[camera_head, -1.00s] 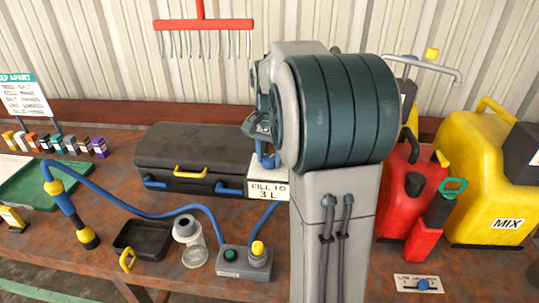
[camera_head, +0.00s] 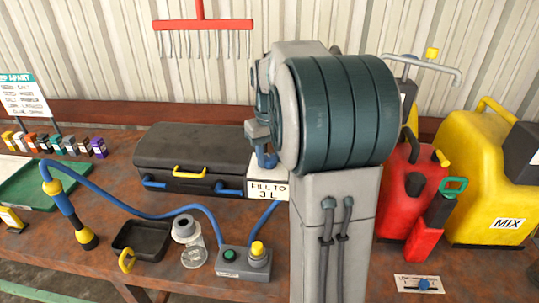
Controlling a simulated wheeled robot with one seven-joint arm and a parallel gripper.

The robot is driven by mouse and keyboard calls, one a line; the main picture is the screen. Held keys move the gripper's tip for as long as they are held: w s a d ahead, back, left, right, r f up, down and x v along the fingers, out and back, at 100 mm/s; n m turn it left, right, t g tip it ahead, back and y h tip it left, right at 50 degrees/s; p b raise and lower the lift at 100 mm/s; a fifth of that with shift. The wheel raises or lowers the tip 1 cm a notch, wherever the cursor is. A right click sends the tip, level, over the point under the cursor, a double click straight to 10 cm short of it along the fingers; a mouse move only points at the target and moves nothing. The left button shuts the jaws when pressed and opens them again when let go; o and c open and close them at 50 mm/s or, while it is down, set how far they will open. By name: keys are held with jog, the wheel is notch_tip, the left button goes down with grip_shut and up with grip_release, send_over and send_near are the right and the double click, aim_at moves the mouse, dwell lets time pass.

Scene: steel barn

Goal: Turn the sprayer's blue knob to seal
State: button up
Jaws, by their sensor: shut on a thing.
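My gripper (camera_head: 262,143) shows only in part at the left edge of my large arm link. It points down and is shut on a blue part (camera_head: 266,160), which appears to be the sprayer's blue knob. Below it stands a white block (camera_head: 268,190) lettered "FILL TO 3 L". My arm covers most of what is behind it, so the sprayer's body and the exact grip cannot be made out.
A black case (camera_head: 195,155) lies left of the white block. A pump box (camera_head: 240,262) with a green button, a clear cup (camera_head: 193,252) and a black tray (camera_head: 143,238) are in front. Red can (camera_head: 405,200) and yellow can (camera_head: 490,170) stand right.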

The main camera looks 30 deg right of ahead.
aim_at(270, 158)
jog(key=shift+r+n, duration=0.1)
jog(key=shift+n, duration=1.1)
jog(key=o, duration=1)
notch_tip(270, 158, up, 14)
jog(key=shift+f+b, duration=0.1)
jog(key=shift+b, duration=0.2)
jog(key=s+a+f+t, duration=0.1)
jog(key=s+a+f, duration=0.3)
jog(key=s+f, duration=0.1)
jog(key=s+a+f+m+t, duration=0.1)
jog(key=s+a+f, duration=0.4)
jog(key=s, duration=0.2)
jog(key=s+a+f+m+t, duration=0.1)
jog(key=s+a+f, duration=0.4)
jog(key=s+f, duration=0.1)
jog(key=shift+s+f+t, duration=0.1)
jog(key=shift+s+t, duration=0.2)
jog(key=shift+s, duration=0.25)
